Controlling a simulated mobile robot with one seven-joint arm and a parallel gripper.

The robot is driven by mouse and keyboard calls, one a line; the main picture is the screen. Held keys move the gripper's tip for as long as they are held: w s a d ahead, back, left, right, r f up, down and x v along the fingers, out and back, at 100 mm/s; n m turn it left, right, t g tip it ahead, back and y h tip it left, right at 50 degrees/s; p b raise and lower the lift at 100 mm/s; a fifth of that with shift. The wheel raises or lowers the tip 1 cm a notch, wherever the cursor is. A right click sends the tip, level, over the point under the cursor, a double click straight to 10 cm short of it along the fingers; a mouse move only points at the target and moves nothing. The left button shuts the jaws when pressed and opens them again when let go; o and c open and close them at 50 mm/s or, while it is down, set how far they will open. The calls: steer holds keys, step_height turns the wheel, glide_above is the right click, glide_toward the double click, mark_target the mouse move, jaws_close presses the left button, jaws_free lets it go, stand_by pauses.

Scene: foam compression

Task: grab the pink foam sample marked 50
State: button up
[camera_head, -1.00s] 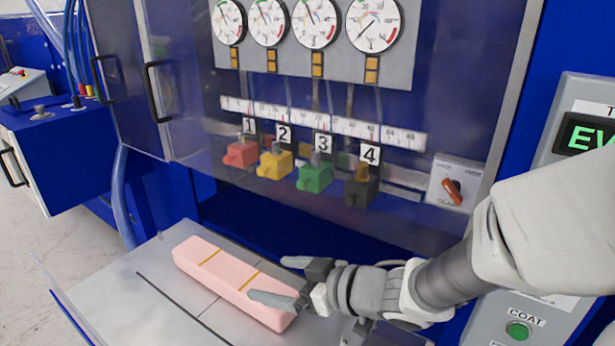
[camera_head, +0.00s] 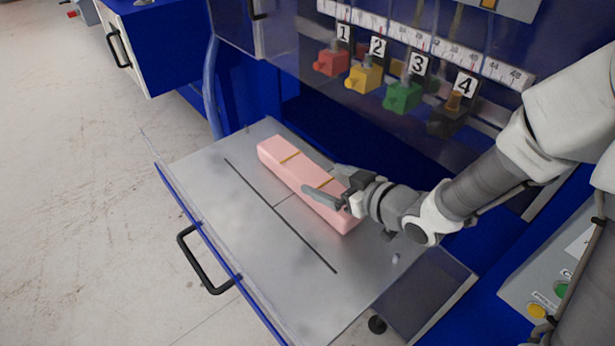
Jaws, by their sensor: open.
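A long pink foam block (camera_head: 283,161) lies on the grey metal tray (camera_head: 235,235), with two thin yellow-brown lines across it. I cannot see a number 50 on it. My gripper (camera_head: 325,182) reaches in from the right and is open. Its near finger lies along the near side of the block's right part. Its far finger shows at the far side, partly hidden. The fingers appear to straddle the block, but I cannot tell whether they touch it.
The tray has a black handle (camera_head: 207,262) and a dark slot line. Behind it, a blue machine holds red (camera_head: 331,62), yellow (camera_head: 364,77), green (camera_head: 402,96) and black (camera_head: 449,117) valves numbered 1 to 4. Open floor (camera_head: 80,200) lies to the left.

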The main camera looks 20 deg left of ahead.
mark_target(309, 173)
steer(key=x, duration=0.5)
steer(key=shift+w+a+f+b, duration=0.1)
steer(key=shift+w+a+b, duration=0.05)
steer(key=shift+a+b, duration=0.15)
steer(key=shift+c, duration=0.2)
steer(key=c, duration=1.2)
steer(key=shift+o, duration=0.2)
